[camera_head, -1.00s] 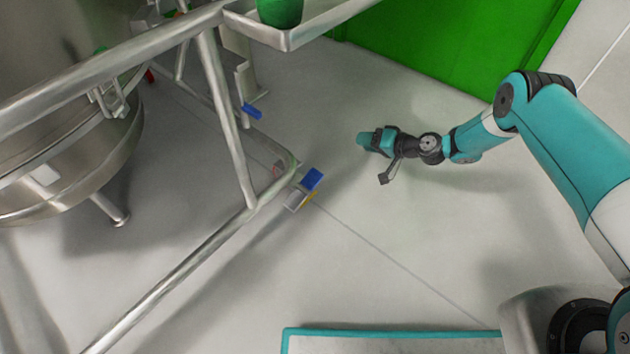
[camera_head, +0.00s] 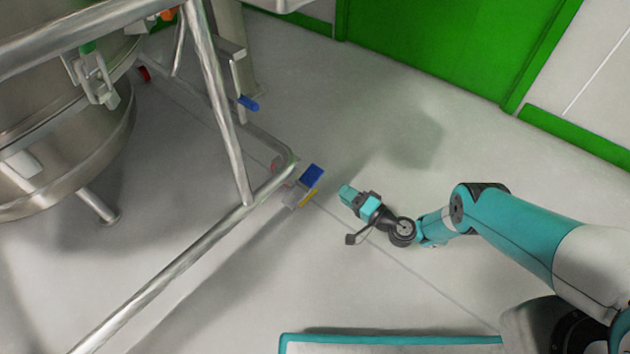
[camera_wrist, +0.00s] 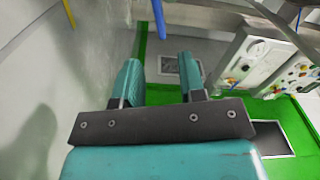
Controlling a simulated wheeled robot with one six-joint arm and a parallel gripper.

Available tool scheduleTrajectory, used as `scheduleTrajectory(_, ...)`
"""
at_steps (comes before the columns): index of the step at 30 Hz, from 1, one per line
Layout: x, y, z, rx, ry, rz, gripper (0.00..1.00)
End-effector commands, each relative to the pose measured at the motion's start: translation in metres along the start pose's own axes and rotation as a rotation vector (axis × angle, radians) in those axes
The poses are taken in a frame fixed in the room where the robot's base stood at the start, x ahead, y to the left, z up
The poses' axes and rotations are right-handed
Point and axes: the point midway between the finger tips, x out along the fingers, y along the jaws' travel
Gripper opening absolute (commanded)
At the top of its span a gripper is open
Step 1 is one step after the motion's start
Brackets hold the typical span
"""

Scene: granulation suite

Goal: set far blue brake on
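A far blue brake pedal (camera_head: 248,103) sits at the foot of the steel frame, by an upright post. A nearer blue brake pedal (camera_head: 312,174) with a grey and yellow part below it is at the frame's front corner. My gripper (camera_head: 347,192) is just right of the nearer pedal in the head view, apart from it, and farther from the far pedal. In the wrist view its two teal fingers (camera_wrist: 161,78) stand apart with nothing between them. A blue piece (camera_wrist: 159,18) shows beyond them; I cannot tell which pedal it is.
The steel frame rail (camera_head: 185,262) runs along the left, with a steel vessel (camera_head: 62,170) behind it. A green door (camera_head: 440,40) is at the back. Open grey floor lies right of the frame. Control panels (camera_wrist: 255,62) show in the wrist view.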

Motion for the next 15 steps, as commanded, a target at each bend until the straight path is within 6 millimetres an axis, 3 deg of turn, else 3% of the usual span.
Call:
scheduleTrajectory(2, 0.012, 0.008, 0.002, -0.001, -0.002, -0.002, 0.37)
scheduleTrajectory(15, 0.068, 0.006, 0.003, -0.005, -0.003, -0.002, 0.37)
